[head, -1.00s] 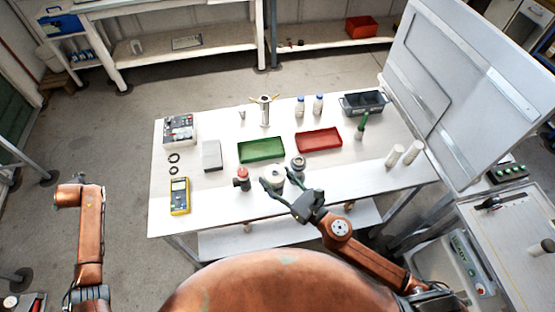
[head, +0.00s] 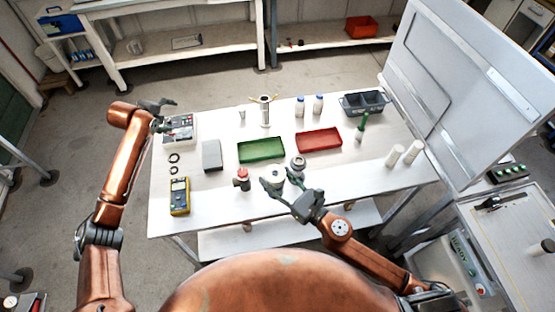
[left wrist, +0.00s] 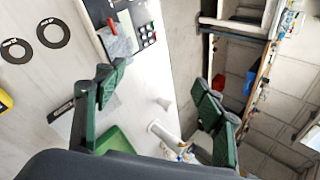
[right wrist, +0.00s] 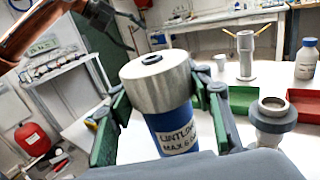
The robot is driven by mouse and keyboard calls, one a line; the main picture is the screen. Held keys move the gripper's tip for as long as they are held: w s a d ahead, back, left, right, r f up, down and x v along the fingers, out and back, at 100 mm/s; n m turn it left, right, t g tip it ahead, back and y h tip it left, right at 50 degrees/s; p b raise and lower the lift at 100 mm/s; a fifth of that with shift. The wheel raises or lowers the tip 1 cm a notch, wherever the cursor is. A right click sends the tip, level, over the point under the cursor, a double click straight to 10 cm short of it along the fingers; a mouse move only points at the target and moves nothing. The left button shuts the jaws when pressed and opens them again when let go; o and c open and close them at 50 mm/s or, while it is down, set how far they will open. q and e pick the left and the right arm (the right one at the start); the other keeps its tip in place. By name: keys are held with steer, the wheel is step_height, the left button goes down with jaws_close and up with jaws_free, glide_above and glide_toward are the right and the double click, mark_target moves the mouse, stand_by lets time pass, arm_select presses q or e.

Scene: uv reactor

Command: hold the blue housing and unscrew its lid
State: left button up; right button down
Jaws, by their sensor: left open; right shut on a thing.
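The blue housing (right wrist: 180,138) stands upright in the right wrist view, with a printed label and a silver metal lid (right wrist: 158,85) seated on top. In the head view the lid (head: 277,177) shows near the table's front edge. My right gripper (right wrist: 160,112) is shut on the housing, with green finger pads on either side just below the lid. In the head view my left gripper (head: 168,114) is open and empty above the back left corner of the table. In the left wrist view its fingers (left wrist: 158,95) are spread wide, with nothing between them.
A red-topped item (head: 242,178) and a grey collar piece (head: 298,163) stand close to the housing. Green (head: 262,150) and red (head: 319,140) trays lie behind. A yellow meter (head: 180,196) and a control box (head: 180,130) are at the left. White table lies bare around x-middle left.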

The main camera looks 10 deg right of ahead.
arm_select(q)
steer(key=s+d+r+m+g+h, duration=0.1)
steer(key=s+d+r+m, duration=0.2)
steer(key=d, duration=0.7)
steer(key=s+d+r+m+g+h, duration=0.1)
steer(key=s+d+r+m+g, duration=0.2)
steer(key=d, duration=0.6)
steer(key=s+d+r+m+h, duration=0.1)
steer(key=s+d+r+m, duration=0.25)
steer(key=d, duration=0.65)
steer(key=m+g+y, duration=0.4)
steer(key=m+y, duration=0.2)
steer(key=m, duration=0.5)
glide_above(277, 174)
steer(key=shift+w+d+f, duration=0.1)
steer(key=shift+w+f, duration=0.05)
steer(key=shift+f, duration=0.35)
step_height(277, 174, down, 8)
steer(key=shift+r, duration=0.25)
